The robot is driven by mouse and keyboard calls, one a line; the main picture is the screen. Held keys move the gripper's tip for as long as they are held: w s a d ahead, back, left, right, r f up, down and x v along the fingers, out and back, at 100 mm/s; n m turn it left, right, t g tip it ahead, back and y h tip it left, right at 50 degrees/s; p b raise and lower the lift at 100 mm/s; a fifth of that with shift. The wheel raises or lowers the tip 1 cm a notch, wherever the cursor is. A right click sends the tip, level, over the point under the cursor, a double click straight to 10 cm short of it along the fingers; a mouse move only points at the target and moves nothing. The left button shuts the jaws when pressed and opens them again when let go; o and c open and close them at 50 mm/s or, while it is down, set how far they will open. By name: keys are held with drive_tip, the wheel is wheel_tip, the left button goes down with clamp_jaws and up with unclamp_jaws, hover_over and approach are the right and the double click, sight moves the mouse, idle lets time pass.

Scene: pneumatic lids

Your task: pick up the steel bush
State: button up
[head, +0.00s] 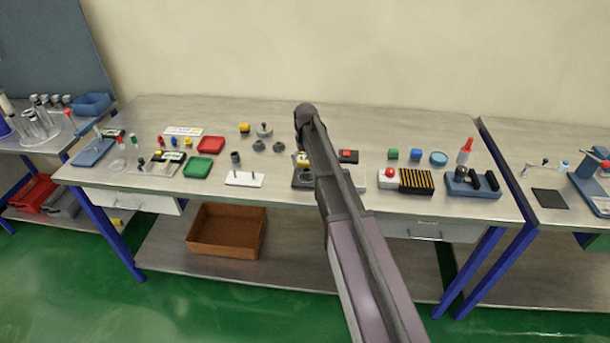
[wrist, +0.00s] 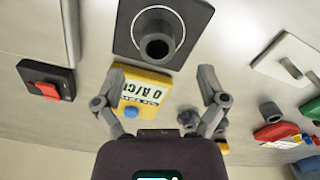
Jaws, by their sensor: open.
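A dark grey hollow cylinder (wrist: 157,46), which looks like the steel bush, stands inside a pale ring on a dark square plate (wrist: 187,18) at the top of the wrist view. A second dark grey cylinder (wrist: 270,111) stands to the right; it also shows in the head view (head: 235,158). I cannot tell for sure which is the bush. My gripper (wrist: 161,73) is open and empty, its fingers spread either side of a yellow meter (wrist: 143,95). The cylinder on the plate lies just beyond the fingertips, apart from them. In the head view my arm hides the gripper and part of the plate (head: 302,184).
A red-topped switch box (wrist: 45,88) is left of the fingers in the wrist view. A striped block (head: 416,182) is on the right.

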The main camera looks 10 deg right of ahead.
sight(307, 171)
drive_tip(key=shift+s+d+f+b, duration=0.1)
drive_tip(key=shift+f+b, duration=0.55)
drive_tip(key=shift+f, duration=0.1)
drive_tip(key=shift+s+d+f+b, duration=0.1)
drive_tip(key=shift+f+b, duration=0.55)
drive_tip(key=shift+f, duration=0.1)
drive_tip(key=shift+f+b, duration=0.85)
clamp_jaws()
